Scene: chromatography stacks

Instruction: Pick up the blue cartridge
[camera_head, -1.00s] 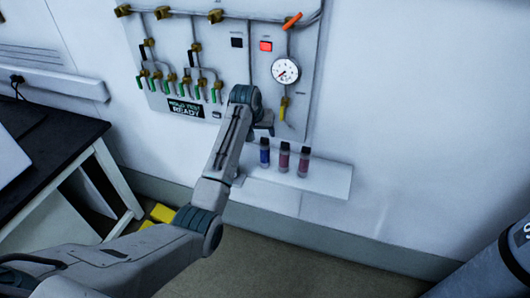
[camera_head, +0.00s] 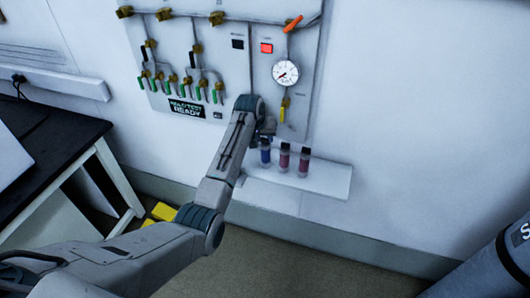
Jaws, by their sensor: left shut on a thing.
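The blue cartridge (camera_head: 265,153) stands upright on the white wall shelf (camera_head: 325,180), leftmost in a row of three. Two reddish-purple cartridges, one in the middle (camera_head: 284,157) and one at the right (camera_head: 304,161), stand to its right. My left gripper (camera_head: 265,140) is at the top of the blue cartridge and shut on it. My wrist hides part of the gripper, so its fingers show only poorly. My right gripper is out of view.
Above the shelf is a wall panel with valves, pipes, a round gauge (camera_head: 285,73) and a lit red button (camera_head: 266,48). A dark table (camera_head: 50,150) stands at the left. A grey cylinder (camera_head: 500,265) is at the lower right. The shelf's right part is clear.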

